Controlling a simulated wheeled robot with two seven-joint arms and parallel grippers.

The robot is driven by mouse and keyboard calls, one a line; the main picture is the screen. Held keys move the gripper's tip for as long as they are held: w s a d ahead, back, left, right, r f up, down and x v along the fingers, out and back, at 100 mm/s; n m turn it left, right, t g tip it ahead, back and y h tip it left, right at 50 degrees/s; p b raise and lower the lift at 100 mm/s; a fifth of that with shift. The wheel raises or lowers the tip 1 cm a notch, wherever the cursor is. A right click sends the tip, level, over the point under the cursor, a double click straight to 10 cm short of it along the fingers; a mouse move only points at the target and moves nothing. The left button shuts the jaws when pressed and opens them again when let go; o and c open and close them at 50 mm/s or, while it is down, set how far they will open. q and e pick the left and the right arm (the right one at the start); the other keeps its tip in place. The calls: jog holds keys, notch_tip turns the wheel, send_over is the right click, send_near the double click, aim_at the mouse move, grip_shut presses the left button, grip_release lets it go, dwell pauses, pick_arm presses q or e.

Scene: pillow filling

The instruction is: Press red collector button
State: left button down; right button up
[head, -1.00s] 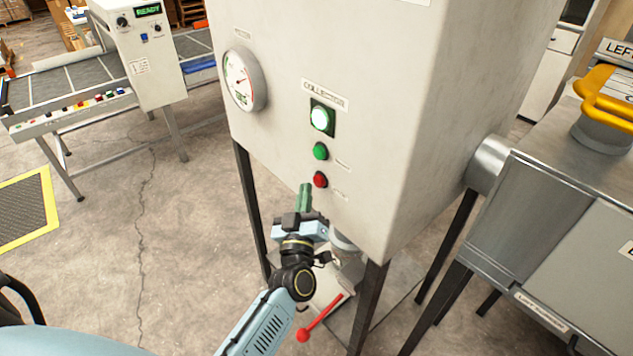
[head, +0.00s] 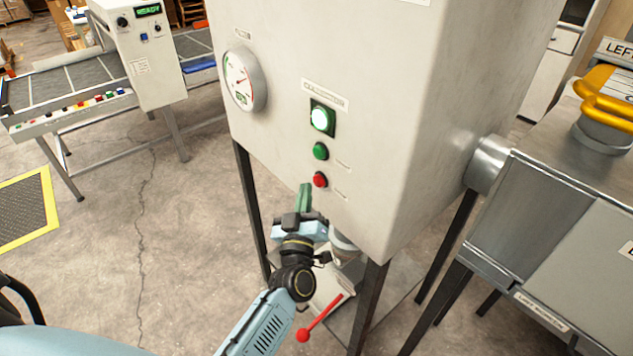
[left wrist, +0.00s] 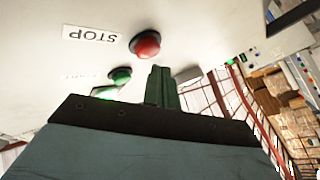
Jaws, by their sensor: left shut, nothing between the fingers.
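The red collector button (head: 320,180) is on the front of the white collector cabinet (head: 290,130), below a green button (head: 320,151) and a lit white-green lamp (head: 321,119). My left gripper (head: 305,190) is shut and empty, its green fingers just left of and slightly below the red button. In the left wrist view the red button (left wrist: 146,44) shows beside a STOP label (left wrist: 91,37), above the shut fingertips (left wrist: 160,72). The fingertips look apart from the button. My right gripper is not in view.
A round gauge (head: 244,78) is at the cabinet's upper left. A red-knobbed lever (head: 318,320) is below the cabinet. A metal machine with a yellow handle (head: 606,100) stands at right. A conveyor with a READY control box (head: 145,60) is at the back left.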

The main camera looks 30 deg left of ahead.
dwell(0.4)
pick_arm(q)
jog(key=shift+w+d, duration=0.15)
jog(key=shift+w, duration=0.25)
jog(key=shift+w+d, duration=0.2)
jog(key=shift+w, duration=0.25)
dwell(0.7)
dwell(0.3)
jog(key=shift+s+a, duration=0.35)
jog(key=shift+s, duration=0.5)
jog(key=s, duration=0.1)
jog(key=s+a+p, duration=0.1)
jog(key=s, duration=0.1)
jog(key=s+a+p, duration=0.1)
jog(key=shift+s, duration=0.35)
